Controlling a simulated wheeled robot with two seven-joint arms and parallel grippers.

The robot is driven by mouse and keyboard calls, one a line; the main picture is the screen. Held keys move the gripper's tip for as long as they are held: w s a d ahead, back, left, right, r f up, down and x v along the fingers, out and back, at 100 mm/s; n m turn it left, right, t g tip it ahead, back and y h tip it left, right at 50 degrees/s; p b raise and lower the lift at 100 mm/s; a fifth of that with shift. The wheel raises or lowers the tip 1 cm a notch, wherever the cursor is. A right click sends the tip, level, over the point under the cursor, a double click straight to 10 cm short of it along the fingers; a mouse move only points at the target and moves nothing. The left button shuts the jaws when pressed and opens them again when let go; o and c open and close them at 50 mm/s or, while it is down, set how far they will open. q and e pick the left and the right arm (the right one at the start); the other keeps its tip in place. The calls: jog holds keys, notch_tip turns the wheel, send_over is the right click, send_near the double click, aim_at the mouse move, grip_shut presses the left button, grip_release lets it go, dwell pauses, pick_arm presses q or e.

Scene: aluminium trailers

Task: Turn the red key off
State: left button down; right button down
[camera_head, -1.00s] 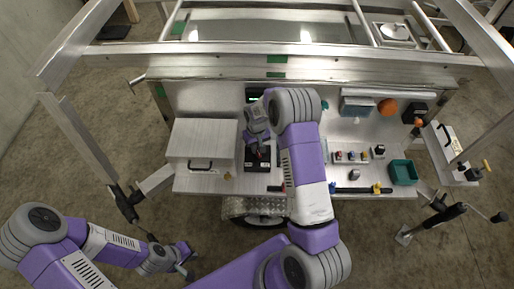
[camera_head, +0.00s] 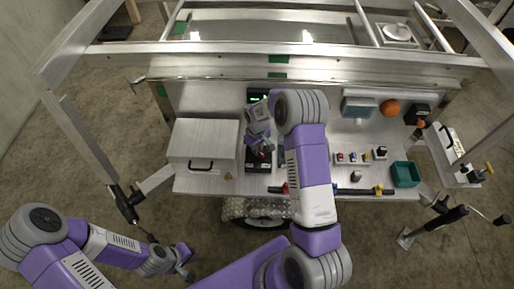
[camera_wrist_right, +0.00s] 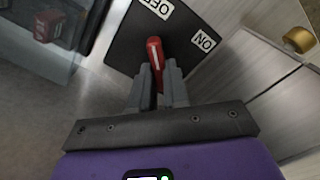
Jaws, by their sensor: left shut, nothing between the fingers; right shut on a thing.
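The red key (camera_wrist_right: 153,52) stands out from a black switch plate (camera_wrist_right: 125,40) in the right wrist view. The plate carries a white OFF label (camera_wrist_right: 158,7) and a white ON label (camera_wrist_right: 205,40). The visible end of the key points towards the space between the labels, nearer OFF. My right gripper (camera_wrist_right: 158,75) is shut on the key, and its fingers hide the key's lower part. In the head view my right gripper (camera_head: 262,148) is over the black switch box (camera_head: 258,163). My left gripper (camera_head: 188,266) is shut and empty, low at the left, away from the trailer.
A grey box with a handle (camera_head: 203,142) stands left of the switch box. To the right are a small button panel (camera_head: 352,158), a teal bin (camera_head: 405,174) and an orange ball (camera_head: 389,108).

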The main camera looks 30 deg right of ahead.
jog(key=c, duration=1.1)
grip_release()
notch_tip(320, 180, up, 8)
jog(key=shift+f+p, duration=0.15)
jog(key=shift+p, duration=0.45)
jog(key=shift+f, duration=0.1)
